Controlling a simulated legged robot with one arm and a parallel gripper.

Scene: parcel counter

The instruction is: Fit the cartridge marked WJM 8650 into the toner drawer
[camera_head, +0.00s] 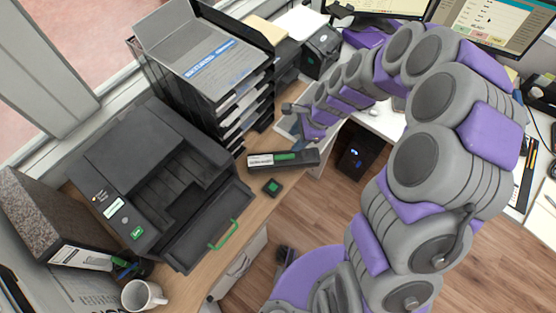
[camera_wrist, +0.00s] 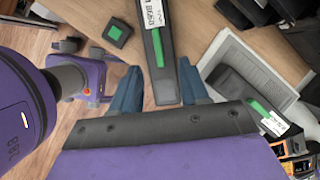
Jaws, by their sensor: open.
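A dark cartridge (camera_head: 300,158) with a white label and green strip lies on the desk to the right of the printer. In the wrist view this cartridge (camera_wrist: 153,45) is cut off at the top; its label is partly visible and seems to end in 8650. The black printer (camera_head: 160,160) has its toner drawer (camera_head: 205,235) pulled out, with a green handle. My gripper (camera_wrist: 158,82) is open, its fingers appearing on either side of the cartridge's near end, not closed on it. In the head view my gripper (camera_head: 299,120) is just beyond the cartridge.
A second cartridge (camera_wrist: 248,100) with a green strip lies at the right in the wrist view, by papers. A small green-topped block (camera_head: 271,187) sits beside the drawer. A stacked paper tray (camera_head: 225,90) stands behind. A mug (camera_head: 143,296) and binder (camera_head: 60,215) are left.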

